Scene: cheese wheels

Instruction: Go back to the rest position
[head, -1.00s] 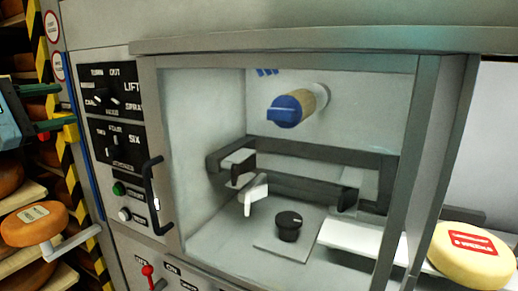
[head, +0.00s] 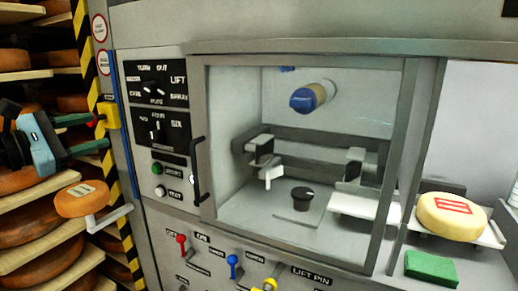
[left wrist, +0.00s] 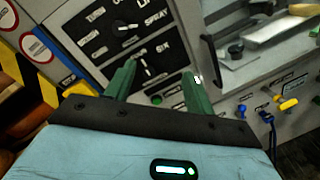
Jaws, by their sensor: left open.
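My left gripper (head: 88,133) comes in from the left in the head view, with its two green fingers apart and nothing between them. It hangs in front of the cheese shelves and the striped post, left of the control panel. In the left wrist view its open fingers (left wrist: 155,88) point at the control panel (left wrist: 125,40). My right gripper does not show in any view.
A machine cabinet (head: 425,80) holds a blue-capped roller (head: 308,98) and a black knob (head: 302,195). A yellow cheese wheel (head: 450,215) and a green sponge (head: 431,267) are at right. An orange cheese (head: 82,199) sits on a holder (head: 110,220) at left. Wooden shelves (head: 35,195) hold more wheels.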

